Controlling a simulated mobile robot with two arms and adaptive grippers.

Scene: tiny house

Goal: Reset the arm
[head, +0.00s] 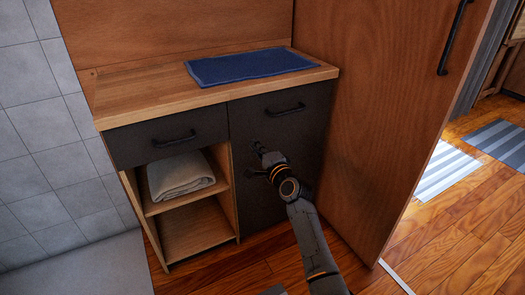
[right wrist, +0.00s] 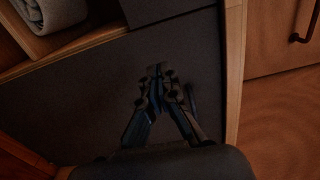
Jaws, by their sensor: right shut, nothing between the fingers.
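My right arm (head: 311,241) comes up from the bottom of the head view. Its gripper (head: 259,150) is in front of the dark door (head: 262,203) of a low wooden cabinet, below the door's black handle (head: 286,110). In the right wrist view the gripper (right wrist: 160,72) has its fingertips together with nothing between them. The dark panel fills the view behind it. I cannot tell if the fingertips touch the panel. My left gripper is not in either view.
A blue folded cloth (head: 249,66) lies on the wooden cabinet top (head: 140,94). A dark drawer (head: 170,137) sits above an open shelf with a beige towel (head: 180,175). A tall wooden panel (head: 385,110) with a black handle stands right. Wooden floor (head: 450,235) is clear at the lower right.

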